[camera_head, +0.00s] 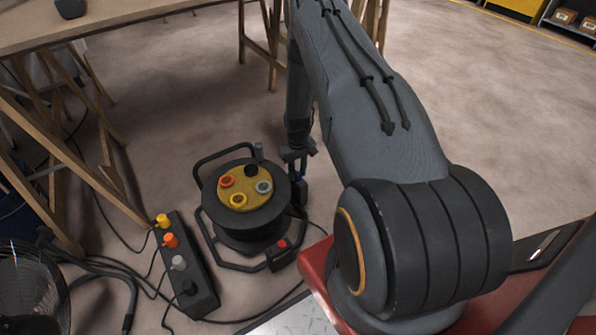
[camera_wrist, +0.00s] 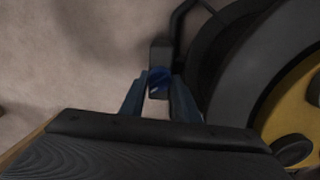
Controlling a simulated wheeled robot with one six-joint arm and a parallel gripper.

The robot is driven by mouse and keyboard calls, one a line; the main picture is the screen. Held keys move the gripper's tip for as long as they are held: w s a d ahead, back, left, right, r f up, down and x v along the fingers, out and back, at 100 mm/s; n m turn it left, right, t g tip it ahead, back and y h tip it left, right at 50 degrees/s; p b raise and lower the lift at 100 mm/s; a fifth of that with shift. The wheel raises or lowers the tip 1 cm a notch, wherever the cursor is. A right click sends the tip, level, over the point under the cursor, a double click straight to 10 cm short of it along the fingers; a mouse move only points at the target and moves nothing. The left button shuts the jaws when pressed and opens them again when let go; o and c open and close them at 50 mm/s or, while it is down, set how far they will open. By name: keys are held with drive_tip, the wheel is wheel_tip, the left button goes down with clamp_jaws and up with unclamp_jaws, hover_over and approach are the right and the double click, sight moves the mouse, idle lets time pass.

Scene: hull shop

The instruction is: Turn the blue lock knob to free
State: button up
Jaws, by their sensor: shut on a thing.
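The blue lock knob (camera_wrist: 159,77) shows in the wrist view on a small dark block beside the cable reel. My gripper (camera_wrist: 159,88) is shut on the knob, with one blue-grey finger on each side of it. In the head view my gripper (camera_head: 298,172) points down at the right side of the black reel (camera_head: 250,222). There the knob is too small and covered to make out. Which way the knob is turned cannot be told.
The reel's yellow face (camera_head: 244,188) carries several coloured sockets. A black box with coloured plugs (camera_head: 187,265) lies left of it among loose cables. A fan (camera_head: 30,290) and a wooden trestle table (camera_head: 110,18) stand left. Floor beyond the reel is clear.

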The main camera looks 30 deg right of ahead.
sight(298, 172)
drive_tip(key=shift+n, duration=0.5)
drive_tip(key=o, duration=1)
drive_tip(key=shift+o, duration=0.2)
wheel_tip(298, 172, up, 8)
drive_tip(key=shift+f+p, duration=0.1)
drive_tip(key=shift+p, duration=1.1)
